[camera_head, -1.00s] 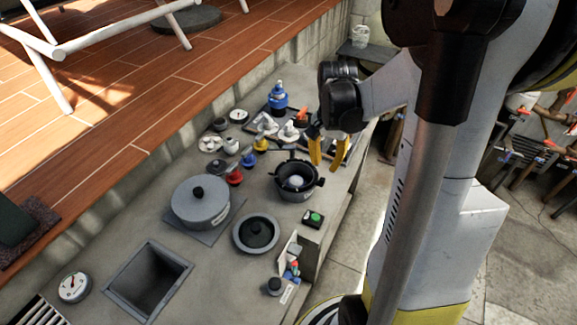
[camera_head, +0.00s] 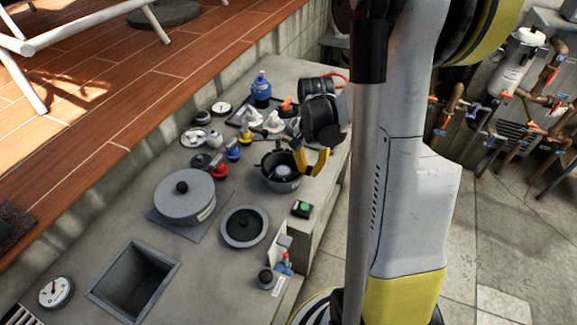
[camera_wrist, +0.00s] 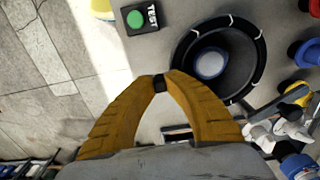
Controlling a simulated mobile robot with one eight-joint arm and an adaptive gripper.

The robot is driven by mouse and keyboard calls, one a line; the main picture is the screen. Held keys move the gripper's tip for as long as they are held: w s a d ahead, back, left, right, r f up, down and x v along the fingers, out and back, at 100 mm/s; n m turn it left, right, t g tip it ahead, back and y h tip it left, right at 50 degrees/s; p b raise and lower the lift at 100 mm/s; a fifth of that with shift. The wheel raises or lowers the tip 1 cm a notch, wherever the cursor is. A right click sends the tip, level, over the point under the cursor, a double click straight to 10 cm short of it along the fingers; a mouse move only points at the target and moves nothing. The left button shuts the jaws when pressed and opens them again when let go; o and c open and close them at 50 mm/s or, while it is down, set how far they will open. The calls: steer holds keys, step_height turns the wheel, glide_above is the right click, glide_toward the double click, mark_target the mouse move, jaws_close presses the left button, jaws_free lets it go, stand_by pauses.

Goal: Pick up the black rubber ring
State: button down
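A dark round pot (camera_head: 280,181) stands on the grey ledge, with a pale round piece inside it. In the wrist view, a black band with pale marks (camera_wrist: 262,50) runs around its top. It may be the black rubber ring, but I cannot tell it from the pot's own rim. My gripper (camera_head: 310,172) is at the right side of this pot. In the wrist view, its yellow fingertips (camera_wrist: 160,82) are close together beside the band, and the right finger overlaps its edge. A small dark patch shows between the tips; I cannot tell whether it is pads or a held thing.
A green TEST button box (camera_head: 302,209) stands right of the pot near the ledge edge. A lidded grey pot (camera_head: 186,205), a shallow round dish (camera_head: 265,232) and a square opening (camera_head: 135,280) are to the left. Colored valves (camera_head: 232,151) and a blue bottle (camera_head: 261,87) crowd behind.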

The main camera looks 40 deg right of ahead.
stand_by(0.4)
step_height(320, 180, up, 5)
steer(key=shift+f+p, duration=0.2)
steer(key=shift+p, duration=0.75)
steer(key=s+d+r+p, duration=0.2)
steer(key=s+d+r, duration=0.4)
steer(key=s+d, duration=0.2)
steer(key=shift+r, duration=0.2)
steer(key=shift+s+d, duration=0.1)
